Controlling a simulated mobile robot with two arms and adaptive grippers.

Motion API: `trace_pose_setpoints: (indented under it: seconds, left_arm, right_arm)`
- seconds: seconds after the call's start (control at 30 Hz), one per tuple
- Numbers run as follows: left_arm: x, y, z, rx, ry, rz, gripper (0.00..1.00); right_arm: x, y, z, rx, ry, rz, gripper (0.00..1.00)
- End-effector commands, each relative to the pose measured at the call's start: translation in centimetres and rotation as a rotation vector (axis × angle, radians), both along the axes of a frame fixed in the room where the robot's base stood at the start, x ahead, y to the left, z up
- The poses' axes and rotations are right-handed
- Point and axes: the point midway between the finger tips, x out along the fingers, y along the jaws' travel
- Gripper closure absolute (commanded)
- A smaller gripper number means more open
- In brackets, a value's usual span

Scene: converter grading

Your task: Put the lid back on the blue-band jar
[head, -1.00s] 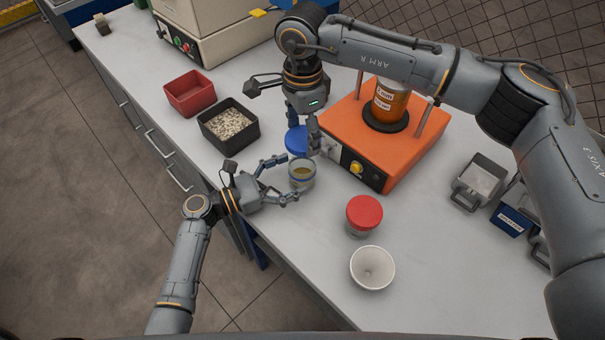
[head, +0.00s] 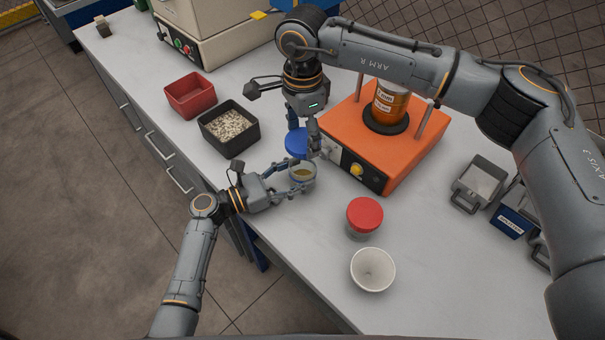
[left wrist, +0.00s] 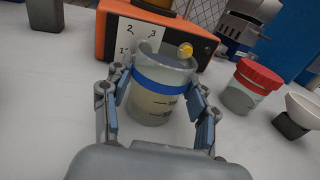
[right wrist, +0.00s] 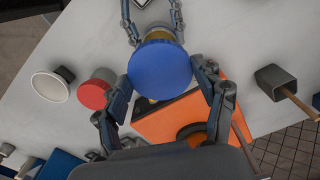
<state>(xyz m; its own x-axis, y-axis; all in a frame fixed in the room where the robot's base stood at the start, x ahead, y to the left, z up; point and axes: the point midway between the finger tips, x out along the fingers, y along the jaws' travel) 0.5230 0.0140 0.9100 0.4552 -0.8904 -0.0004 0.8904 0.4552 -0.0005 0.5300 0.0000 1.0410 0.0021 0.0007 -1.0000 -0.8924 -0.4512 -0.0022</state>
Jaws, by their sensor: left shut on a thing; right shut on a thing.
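The blue-band jar (head: 303,170) stands open on the bench, with tan contents inside. The left wrist view shows its clear wall and blue band (left wrist: 165,88). My left gripper (head: 301,180) is shut on the jar, one finger on each side. The blue lid (head: 296,143) is in my right gripper (head: 305,142), beside and behind the jar's mouth in the head view. In the right wrist view the lid (right wrist: 160,68) lies between the fingers and hides much of the jar.
An orange shaker (head: 400,150) with an amber jar (head: 390,102) stands close behind. A red-lidded jar (head: 364,216) and white bowl (head: 372,268) stand to the right. A black tray of pale pieces (head: 230,126) and red bin (head: 190,95) are left. The bench front is clear.

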Motion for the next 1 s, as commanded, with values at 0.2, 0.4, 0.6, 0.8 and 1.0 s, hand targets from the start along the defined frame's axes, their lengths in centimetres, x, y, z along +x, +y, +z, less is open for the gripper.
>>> trace_pose_setpoints:
  seconds: [0.2, 0.4, 0.6, 0.8, 1.0]
  left_arm:
    - [0.0, 0.0, 0.0, 0.000, 0.000, 0.000, 0.99]
    - [0.0, 0.0, 0.0, 0.000, 0.000, 0.000, 0.99]
    - [0.0, 0.0, 0.0, 0.000, 0.000, 0.000, 0.99]
    - [0.0, 0.0, 0.0, 0.000, 0.000, 0.000, 0.99]
    - [0.0, 0.0, 0.0, 0.000, 0.000, 0.000, 0.99]
  right_arm:
    - [-0.1, 0.0, -2.2, -0.002, 0.002, 0.000, 0.44]
    - [-0.1, 0.0, -4.8, -0.003, 0.001, -0.001, 0.44]
    - [0.0, 0.0, -4.9, -0.002, 0.000, 0.000, 0.44]
    - [0.0, 0.0, -4.9, -0.002, 0.000, 0.000, 0.44]
    - [-0.1, 0.0, -5.3, -0.003, 0.001, 0.000, 0.44]
